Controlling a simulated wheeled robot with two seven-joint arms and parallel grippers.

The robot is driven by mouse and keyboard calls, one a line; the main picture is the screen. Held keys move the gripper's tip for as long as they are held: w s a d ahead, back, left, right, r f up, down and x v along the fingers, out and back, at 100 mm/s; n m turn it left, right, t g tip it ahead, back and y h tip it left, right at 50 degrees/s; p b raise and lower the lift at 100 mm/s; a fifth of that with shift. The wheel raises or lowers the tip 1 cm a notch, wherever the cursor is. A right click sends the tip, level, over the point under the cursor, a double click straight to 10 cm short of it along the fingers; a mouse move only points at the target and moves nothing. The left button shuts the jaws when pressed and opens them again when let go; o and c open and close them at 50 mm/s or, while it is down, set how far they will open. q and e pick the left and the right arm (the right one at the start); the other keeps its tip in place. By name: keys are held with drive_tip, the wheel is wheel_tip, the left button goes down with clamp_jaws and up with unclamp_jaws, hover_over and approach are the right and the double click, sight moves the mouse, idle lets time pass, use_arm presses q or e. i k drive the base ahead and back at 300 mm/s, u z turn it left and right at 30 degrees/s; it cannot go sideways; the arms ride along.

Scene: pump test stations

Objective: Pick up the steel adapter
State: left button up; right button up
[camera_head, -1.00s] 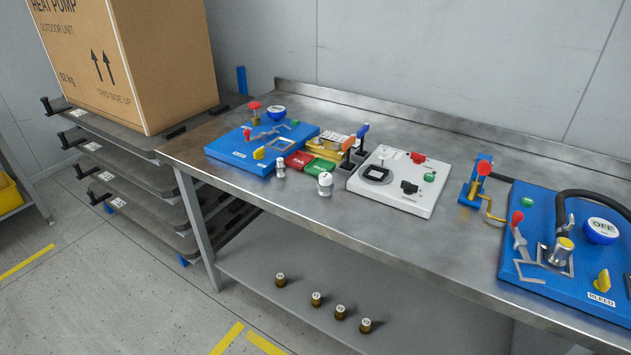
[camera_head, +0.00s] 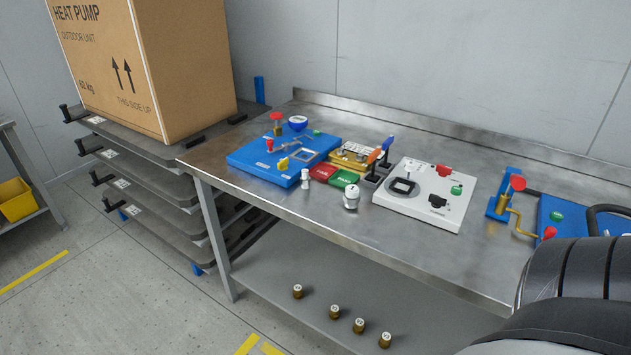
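Two small pale steel-coloured fittings stand upright on the bench. The smaller fitting (camera_head: 305,178) is in front of the left blue station, beside the red block. The larger fitting (camera_head: 351,197) stands to its right, in front of the green block. I cannot tell which one is the steel adapter. Several brass-coloured fittings with pale tops stand on the lower shelf, one of them at the left end of the row (camera_head: 298,291). Neither gripper is in view. A dark rounded link of my arm fills the lower right corner and hides part of the right blue station.
The steel bench (camera_head: 290,205) carries a blue station (camera_head: 245,157) with valves, red (camera_head: 326,171) and green (camera_head: 345,178) blocks and a white panel (camera_head: 420,217). A blue stand (camera_head: 500,208) is at right. A large carton (camera_head: 150,75) sits on the rack at left.

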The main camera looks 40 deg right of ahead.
sight(352, 197)
drive_tip(key=i, duration=0.85)
drive_tip(key=z, duration=2.9)
